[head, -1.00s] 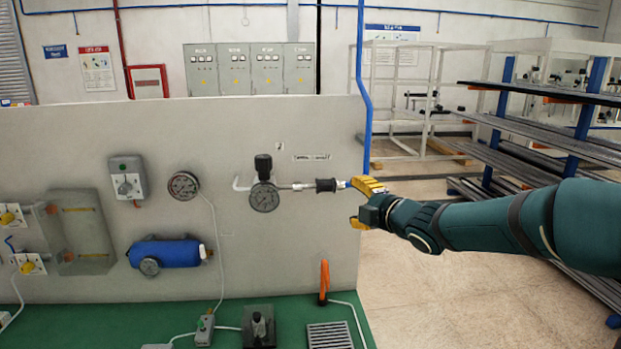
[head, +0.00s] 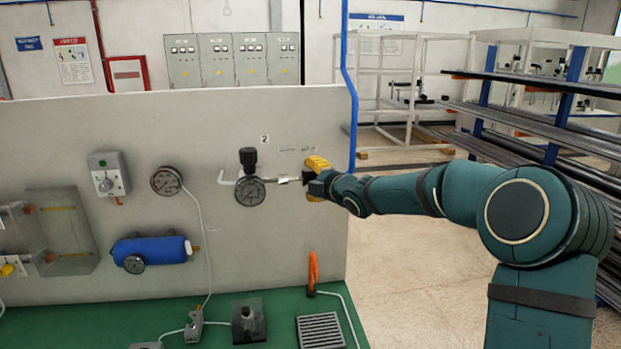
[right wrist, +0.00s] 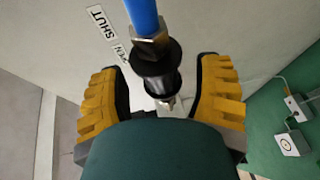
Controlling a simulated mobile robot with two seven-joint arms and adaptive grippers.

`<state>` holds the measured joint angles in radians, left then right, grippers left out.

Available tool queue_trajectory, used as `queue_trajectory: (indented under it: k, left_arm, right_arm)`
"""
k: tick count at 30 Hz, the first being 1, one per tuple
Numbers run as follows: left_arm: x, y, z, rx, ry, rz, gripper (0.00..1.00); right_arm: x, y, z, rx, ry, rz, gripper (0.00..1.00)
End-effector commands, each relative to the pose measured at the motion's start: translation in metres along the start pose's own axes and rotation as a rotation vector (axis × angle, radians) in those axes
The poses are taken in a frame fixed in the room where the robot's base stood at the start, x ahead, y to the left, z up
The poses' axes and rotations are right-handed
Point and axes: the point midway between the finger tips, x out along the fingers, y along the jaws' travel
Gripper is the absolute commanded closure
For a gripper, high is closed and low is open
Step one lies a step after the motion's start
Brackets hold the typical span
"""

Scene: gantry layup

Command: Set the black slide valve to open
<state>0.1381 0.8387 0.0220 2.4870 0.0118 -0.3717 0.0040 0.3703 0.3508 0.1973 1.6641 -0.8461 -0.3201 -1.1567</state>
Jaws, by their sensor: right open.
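The black slide valve (right wrist: 157,72) is a ribbed sleeve on a thin pipe, with a brass nut and blue hose at one end. In the right wrist view it lies between the two yellow fingers of my right gripper (right wrist: 160,97). The fingers are open, with a gap on either side. The SHUT label (right wrist: 101,22) sits toward the hose end and the OPEN label (right wrist: 121,54) beside the sleeve. In the head view my right gripper (head: 312,180) covers most of the valve. My left gripper is out of view.
A round gauge (head: 250,191) with a black knob is left of the valve on the grey panel (head: 240,125). A blue cylinder (head: 152,250) and another gauge (head: 166,180) are farther left. Free floor lies right of the panel.

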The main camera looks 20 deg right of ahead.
Motion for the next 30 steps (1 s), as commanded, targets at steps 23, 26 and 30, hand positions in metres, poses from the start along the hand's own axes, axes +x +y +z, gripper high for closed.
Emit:
queue_trajectory:
  k: [23,26,30]
  left_arm:
    - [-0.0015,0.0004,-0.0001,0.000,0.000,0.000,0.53]
    - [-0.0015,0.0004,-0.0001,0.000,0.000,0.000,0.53]
    - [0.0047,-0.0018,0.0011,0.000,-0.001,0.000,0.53]
  right_arm:
    - [0.0122,-0.0002,-0.0005,0.000,0.000,0.000,1.00]
    - [0.0122,-0.0002,-0.0009,0.000,0.001,0.000,1.00]
    - [0.0143,-0.0016,-0.0047,0.000,0.002,0.001,1.00]
